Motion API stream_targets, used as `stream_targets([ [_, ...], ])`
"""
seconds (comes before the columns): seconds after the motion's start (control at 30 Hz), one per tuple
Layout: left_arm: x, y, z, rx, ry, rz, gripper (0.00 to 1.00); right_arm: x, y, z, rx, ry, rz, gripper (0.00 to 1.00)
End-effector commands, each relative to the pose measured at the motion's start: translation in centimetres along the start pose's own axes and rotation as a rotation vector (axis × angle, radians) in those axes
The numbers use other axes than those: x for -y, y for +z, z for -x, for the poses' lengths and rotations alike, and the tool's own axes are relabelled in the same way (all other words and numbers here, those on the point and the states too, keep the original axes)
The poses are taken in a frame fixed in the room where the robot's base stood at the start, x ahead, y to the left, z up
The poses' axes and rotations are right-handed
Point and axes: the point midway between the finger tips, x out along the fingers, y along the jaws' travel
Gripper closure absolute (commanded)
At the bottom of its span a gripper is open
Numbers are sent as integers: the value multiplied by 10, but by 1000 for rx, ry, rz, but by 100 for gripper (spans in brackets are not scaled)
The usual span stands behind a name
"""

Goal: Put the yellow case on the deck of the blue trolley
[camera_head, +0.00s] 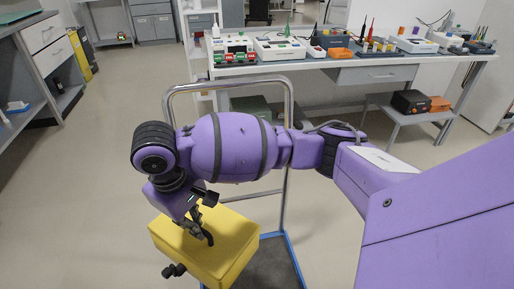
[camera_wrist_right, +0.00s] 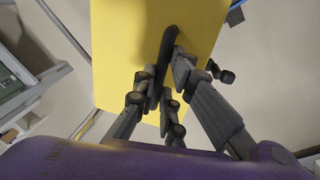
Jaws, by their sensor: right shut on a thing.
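The yellow case (camera_head: 222,253) hangs below my right gripper (camera_head: 205,228) in the head view. In the right wrist view the case (camera_wrist_right: 118,45) fills the upper middle, with a dark handle (camera_wrist_right: 168,45) between my right gripper's fingers (camera_wrist_right: 165,85). The gripper is shut on this handle. The blue trolley has a dark grey deck (camera_head: 272,270) with a blue edge (camera_head: 294,262) and a tall metal push bar (camera_head: 288,110). The case covers the deck's left part in the head view; I cannot tell its height above it. My left gripper is out of view.
A bench (camera_head: 335,72) with several devices and small items stands behind the trolley. A low shelf (camera_head: 395,118) with a black box is at the right. A cabinet (camera_head: 50,50) stands at the far left. Floor left of the case is clear.

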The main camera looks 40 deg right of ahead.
Motion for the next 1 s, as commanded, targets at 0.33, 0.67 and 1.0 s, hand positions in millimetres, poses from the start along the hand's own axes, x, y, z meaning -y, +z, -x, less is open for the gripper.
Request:
stream_targets([
  [0.33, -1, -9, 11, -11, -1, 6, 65, -23, -6, -101, -24, 8, 243, 100],
  [0.67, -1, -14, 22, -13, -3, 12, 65, -63, 38, -220, -66, 19, 572, 100],
  [1.0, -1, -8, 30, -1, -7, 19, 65, -85, 78, -276, -99, 28, 765, 100],
])
